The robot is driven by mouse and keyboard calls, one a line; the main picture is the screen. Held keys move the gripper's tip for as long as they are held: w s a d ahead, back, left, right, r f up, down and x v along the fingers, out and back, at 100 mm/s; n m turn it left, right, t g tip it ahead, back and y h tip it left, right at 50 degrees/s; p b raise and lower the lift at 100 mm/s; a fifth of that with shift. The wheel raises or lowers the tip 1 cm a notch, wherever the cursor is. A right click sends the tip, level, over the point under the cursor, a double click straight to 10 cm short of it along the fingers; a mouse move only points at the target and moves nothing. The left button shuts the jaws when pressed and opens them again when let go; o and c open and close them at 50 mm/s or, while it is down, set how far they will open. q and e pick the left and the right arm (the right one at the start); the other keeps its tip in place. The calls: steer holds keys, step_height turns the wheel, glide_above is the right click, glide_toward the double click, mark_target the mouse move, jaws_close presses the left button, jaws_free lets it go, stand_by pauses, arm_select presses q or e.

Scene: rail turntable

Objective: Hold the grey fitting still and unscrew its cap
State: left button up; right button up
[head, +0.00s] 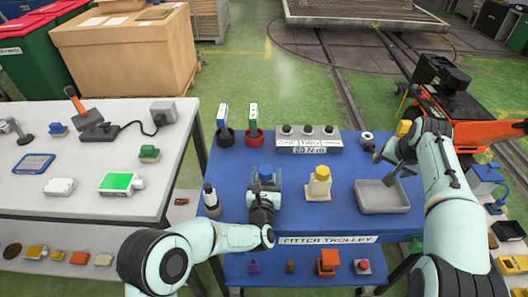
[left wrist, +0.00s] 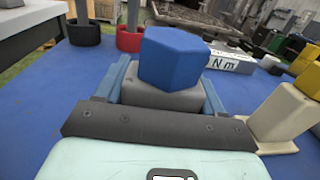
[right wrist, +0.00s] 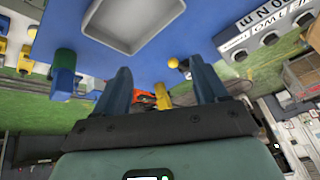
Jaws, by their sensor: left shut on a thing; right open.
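The grey fitting (left wrist: 150,94) stands on the blue trolley top, with a blue faceted cap (left wrist: 173,58) on top of it. In the head view the blue cap (head: 265,171) shows just beyond my left gripper (head: 264,187). My left gripper (left wrist: 165,88) is shut on the grey fitting, one finger on each side, below the cap. My right gripper (head: 388,164) is open and empty above the trolley's right side, near the grey tray. Its two fingers stand apart in the right wrist view (right wrist: 163,85).
A cream fitting with a yellow cap (head: 319,186) stands to the right of the grey fitting. The grey tray (head: 382,207) is empty. A labelled grey block (head: 308,147) and red and black cups with upright tools stand behind. Blue top between them is clear.

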steer(key=w+a+r+n, duration=0.1)
steer(key=a, duration=0.4)
steer(key=w+a+r+n, duration=0.1)
steer(key=a, duration=0.4)
steer(key=w+a+r+n+y, duration=0.1)
steer(key=a, duration=0.4)
steer(key=shift+a+r, duration=0.35)
steer(key=n, duration=0.2)
glide_toward(266, 171)
step_height(266, 171, up, 3)
steer(key=shift+g, duration=0.3)
steer(key=x, duration=1.2)
steer(key=shift+s+f, duration=0.1)
steer(key=shift+s, duration=0.1)
steer(key=c, duration=1.2)
steer(key=n+y, duration=0.1)
steer(key=n, duration=0.2)
steer(key=shift+d+n, duration=0.1)
steer(key=shift+n, duration=0.2)
steer(key=shift+n+y, duration=0.6)
steer(key=shift+n, duration=0.8)
